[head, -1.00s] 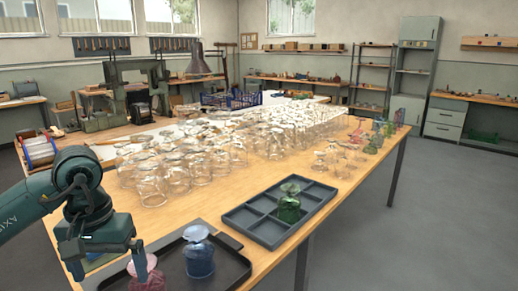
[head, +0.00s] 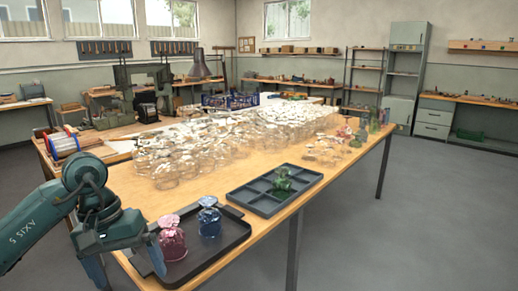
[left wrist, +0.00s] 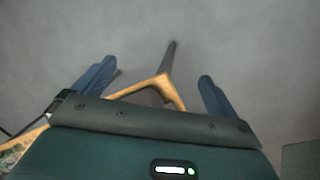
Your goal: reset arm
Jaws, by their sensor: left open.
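My left gripper (head: 128,264) is at the lower left in the head view, beside the near left corner of the wooden table (head: 330,168). In the left wrist view its two fingers (left wrist: 158,84) are spread apart with nothing between them, over grey floor and a table corner and leg. My right gripper is not in view. A pink glass piece (head: 171,240) and a blue glass piece (head: 209,218) stand in a dark tray (head: 222,243) right of the gripper. A green glass piece (head: 281,181) is in a compartment of a grey divided tray (head: 262,205).
Many clear glass pieces (head: 215,148) crowd the middle of the table. Several coloured pieces (head: 362,130) stand at its far right end. A rack of coloured rolls (head: 66,143) is at the far left. The floor (head: 420,220) right of the table is clear.

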